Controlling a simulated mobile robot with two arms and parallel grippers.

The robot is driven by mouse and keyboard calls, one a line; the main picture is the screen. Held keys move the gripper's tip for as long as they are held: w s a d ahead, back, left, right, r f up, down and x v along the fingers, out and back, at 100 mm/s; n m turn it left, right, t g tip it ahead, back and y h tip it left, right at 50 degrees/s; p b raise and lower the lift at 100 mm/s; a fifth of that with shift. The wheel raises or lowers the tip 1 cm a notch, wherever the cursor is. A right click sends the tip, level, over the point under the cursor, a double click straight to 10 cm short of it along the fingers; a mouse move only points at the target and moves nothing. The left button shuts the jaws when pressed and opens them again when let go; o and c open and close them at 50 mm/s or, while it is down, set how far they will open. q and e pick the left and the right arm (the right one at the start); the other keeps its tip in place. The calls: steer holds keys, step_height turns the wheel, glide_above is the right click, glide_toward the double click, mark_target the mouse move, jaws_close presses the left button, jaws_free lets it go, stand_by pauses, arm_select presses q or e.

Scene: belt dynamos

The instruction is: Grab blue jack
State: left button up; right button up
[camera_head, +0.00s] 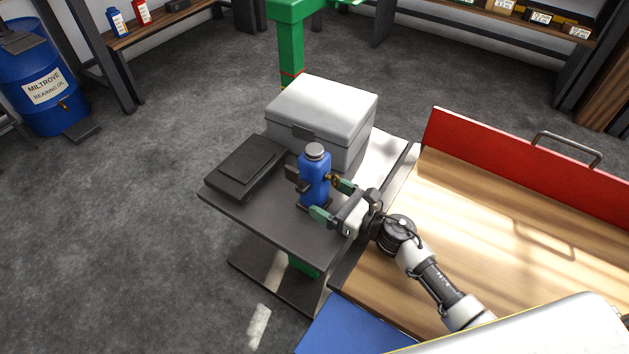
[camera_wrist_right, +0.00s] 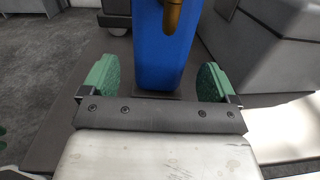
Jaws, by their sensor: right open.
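The blue jack (camera_head: 314,181) stands upright on a small dark table (camera_head: 262,221), with a grey cap on top and a brass fitting on its side. My right gripper (camera_head: 333,200) is open, with its green-padded fingers at either side of the jack's lower body. In the right wrist view the jack (camera_wrist_right: 158,55) rises between the two green fingertips (camera_wrist_right: 157,80), with a gap on each side. Its top is cut off in that view. My left gripper is not in view.
A grey lidded box (camera_head: 322,112) stands close behind the jack. A flat black case (camera_head: 246,167) lies to its left. A wooden bench (camera_head: 500,215) with a red back board (camera_head: 520,160) is on the right. A blue barrel (camera_head: 42,85) stands far left.

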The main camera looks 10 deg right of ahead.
steer(key=x, duration=0.4)
steer(key=shift+w+a, duration=0.15)
steer(key=shift+a, duration=0.05)
steer(key=shift+c, duration=0.4)
jaws_close()
steer(key=shift+r, duration=0.2)
